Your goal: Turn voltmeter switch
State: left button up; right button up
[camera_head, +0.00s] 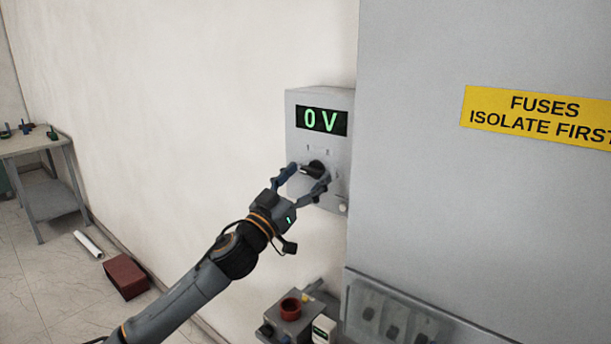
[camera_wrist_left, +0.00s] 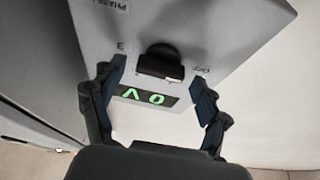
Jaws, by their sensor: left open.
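The voltmeter (camera_head: 338,160) is a grey box on the wall, and its green display (camera_head: 322,121) reads 0 V. Its black rotary switch (camera_head: 313,169) sits below the display. My left gripper (camera_head: 306,170) is open in front of the box, with one finger to each side of the switch. In the left wrist view the switch (camera_wrist_left: 161,64) shows between and beyond the two open fingers (camera_wrist_left: 158,85), with a gap on both sides. The display (camera_wrist_left: 145,97) appears upside down there. My right gripper is not in view.
A large grey cabinet (camera_head: 420,180) with a yellow fuse sign (camera_head: 540,116) stands right of the voltmeter. A side table (camera_head: 35,142), a red-brown box (camera_head: 126,276) and a white roll (camera_head: 88,244) are at left.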

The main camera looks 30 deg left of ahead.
pick_arm(q)
jog(key=c, duration=1.2)
jog(key=shift+o, duration=0.2)
